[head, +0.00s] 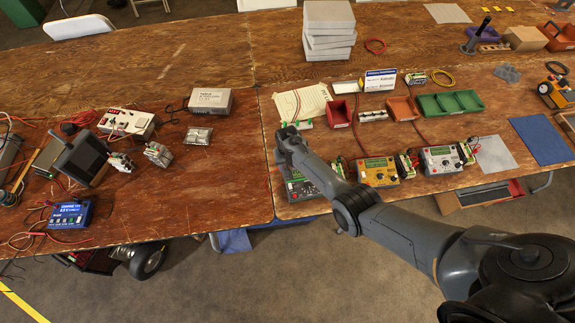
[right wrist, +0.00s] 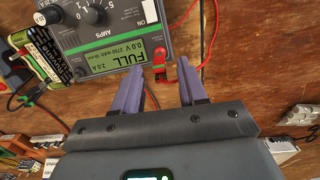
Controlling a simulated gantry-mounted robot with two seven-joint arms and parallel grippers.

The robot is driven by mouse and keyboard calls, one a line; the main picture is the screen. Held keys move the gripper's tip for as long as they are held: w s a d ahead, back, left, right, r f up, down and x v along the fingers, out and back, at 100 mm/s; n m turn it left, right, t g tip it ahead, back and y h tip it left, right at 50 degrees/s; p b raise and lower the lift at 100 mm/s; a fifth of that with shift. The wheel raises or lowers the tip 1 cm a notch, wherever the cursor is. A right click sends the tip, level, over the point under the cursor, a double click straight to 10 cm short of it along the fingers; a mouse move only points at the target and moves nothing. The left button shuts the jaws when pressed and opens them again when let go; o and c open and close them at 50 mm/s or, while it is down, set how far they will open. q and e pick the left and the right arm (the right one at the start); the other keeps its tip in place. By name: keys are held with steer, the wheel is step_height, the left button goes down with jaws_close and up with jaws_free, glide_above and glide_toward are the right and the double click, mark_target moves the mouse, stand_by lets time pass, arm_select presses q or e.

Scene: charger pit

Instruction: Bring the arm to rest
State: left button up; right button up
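My right arm (head: 395,228) reaches in from the lower right in the head view, over the leftmost charger (head: 300,190) of the front row, and hides part of it. In the right wrist view my right gripper (right wrist: 158,68) is open, its two purple-grey fingers apart. A red connector (right wrist: 159,58) shows in the gap between the fingertips, by the edge of the charger (right wrist: 160,38); I cannot tell any contact. The charger's green display (right wrist: 115,57) reads FULL. A battery pack (right wrist: 42,45) lies beside the charger. My left gripper is not in view.
A blue charger (head: 70,215) and loose wires lie at left. The table between is mostly bare.

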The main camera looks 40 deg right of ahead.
steer(key=shift+o, duration=0.2)
stand_by(0.3)
steer(key=shift+o, duration=1)
steer(key=shift+r, duration=0.15)
step_height(320, 180, up, 7)
steer(key=p, duration=0.7)
steer(key=shift+r+p, duration=0.1)
steer(key=shift+p, duration=0.25)
